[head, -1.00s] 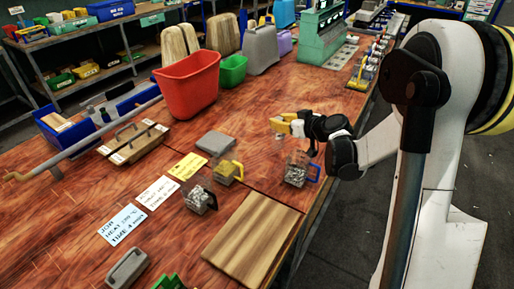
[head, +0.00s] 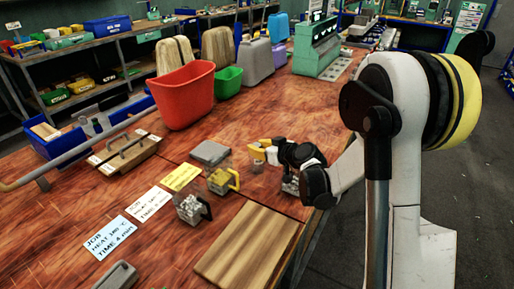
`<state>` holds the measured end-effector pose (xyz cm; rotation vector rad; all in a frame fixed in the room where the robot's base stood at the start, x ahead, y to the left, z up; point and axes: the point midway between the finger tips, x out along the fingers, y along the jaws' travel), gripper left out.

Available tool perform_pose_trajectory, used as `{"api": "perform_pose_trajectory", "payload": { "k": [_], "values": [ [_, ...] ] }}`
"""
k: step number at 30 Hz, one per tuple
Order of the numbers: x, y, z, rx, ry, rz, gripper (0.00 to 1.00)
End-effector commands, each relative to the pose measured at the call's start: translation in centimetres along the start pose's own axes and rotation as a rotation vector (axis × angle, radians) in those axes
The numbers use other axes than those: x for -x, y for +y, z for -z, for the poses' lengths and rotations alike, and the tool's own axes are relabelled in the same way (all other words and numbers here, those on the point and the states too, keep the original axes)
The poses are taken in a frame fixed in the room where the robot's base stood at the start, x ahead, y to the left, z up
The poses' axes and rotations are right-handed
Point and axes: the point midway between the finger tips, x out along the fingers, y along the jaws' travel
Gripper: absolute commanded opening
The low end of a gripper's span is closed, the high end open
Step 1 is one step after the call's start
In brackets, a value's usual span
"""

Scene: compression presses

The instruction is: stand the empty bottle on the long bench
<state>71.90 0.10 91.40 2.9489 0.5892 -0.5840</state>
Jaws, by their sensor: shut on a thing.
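The long bench (head: 90,205) has a reddish wood top and runs from the front left to the back. My gripper (head: 262,153), with yellow fingers and a black body, is over the bench near its right edge. It is shut on a small, clear, pale thing (head: 257,160), which I take to be the empty bottle; its outline is faint and partly hidden by the fingers. I cannot tell whether its base touches the bench. No other bottle is clearly seen.
A wooden board (head: 242,245), grey block (head: 209,153), cards (head: 149,204) and a red bin (head: 186,95) are nearby.

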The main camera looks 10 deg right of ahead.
Motion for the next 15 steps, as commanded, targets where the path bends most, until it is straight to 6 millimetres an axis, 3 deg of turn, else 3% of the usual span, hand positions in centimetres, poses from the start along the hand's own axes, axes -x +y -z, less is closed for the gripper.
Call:
{"api": "perform_pose_trajectory", "payload": {
  "k": [1, 2, 3, 4, 15],
  "values": [
    [-0.07, 0.01, -0.15, 0.0, 0.0, 0.0, 0.0],
    [-0.09, 0.01, -0.19, 0.0, 0.0, 0.0, 0.27],
    [-0.07, 0.01, -0.16, 0.0, 0.0, 0.0, 0.39],
    [-0.07, 0.01, -0.16, 0.0, 0.0, 0.0, 0.43],
    [0.33, 0.04, 0.19, 0.0, 0.0, -0.001, 0.43]
  ]
}}
